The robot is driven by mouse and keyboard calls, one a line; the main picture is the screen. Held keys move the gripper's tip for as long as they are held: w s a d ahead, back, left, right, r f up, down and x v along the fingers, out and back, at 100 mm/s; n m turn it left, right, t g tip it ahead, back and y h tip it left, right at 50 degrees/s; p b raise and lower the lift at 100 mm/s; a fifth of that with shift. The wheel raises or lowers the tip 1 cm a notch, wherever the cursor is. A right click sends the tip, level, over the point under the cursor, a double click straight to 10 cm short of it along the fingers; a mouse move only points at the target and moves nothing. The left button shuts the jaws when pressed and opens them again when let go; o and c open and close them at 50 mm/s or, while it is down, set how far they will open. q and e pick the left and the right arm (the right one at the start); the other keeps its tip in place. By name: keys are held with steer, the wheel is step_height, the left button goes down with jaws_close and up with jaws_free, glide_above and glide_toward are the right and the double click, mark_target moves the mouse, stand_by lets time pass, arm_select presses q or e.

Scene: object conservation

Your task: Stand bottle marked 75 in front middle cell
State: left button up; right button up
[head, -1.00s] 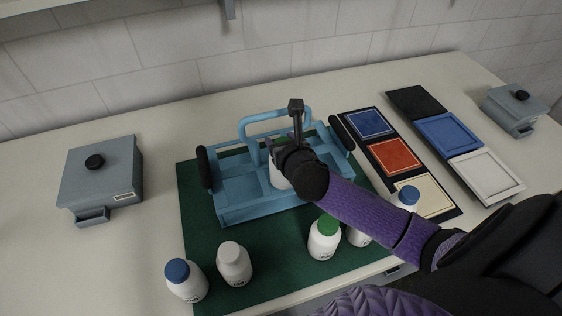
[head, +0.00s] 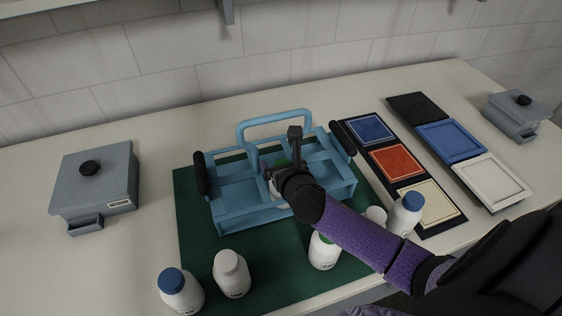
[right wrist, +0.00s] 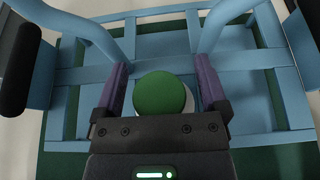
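A blue carrier (head: 240,222) with cells and a looped handle stands on a green mat; it also shows in the right wrist view (right wrist: 150,30). My right gripper (head: 278,172) reaches down over its front middle cell. Its fingers (right wrist: 165,88) stand close on both sides of a white bottle with a green cap (right wrist: 160,95). The bottle (head: 281,197) looks upright in or just over that cell; the arm hides much of it. Its mark cannot be read, and whether its base touches the cell floor is hidden. My left gripper is not in view.
Bottles with blue cap (head: 180,293) and white cap (head: 231,276) stand in front of the carrier. Others stand under and beside my right arm: one partly hidden (head: 323,252), one blue-capped (head: 405,216). Coloured trays (head: 396,162) lie right; grey boxes (head: 95,185) (head: 515,115) stand at the sides.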

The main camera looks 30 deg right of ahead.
steer(key=shift+s+r, duration=0.15)
steer(key=shift+r, duration=0.15)
steer(key=p+v, duration=0.3)
steer(key=v, duration=0.8)
steer(key=shift+s+a, duration=0.15)
steer(key=shift+s, duration=0.2)
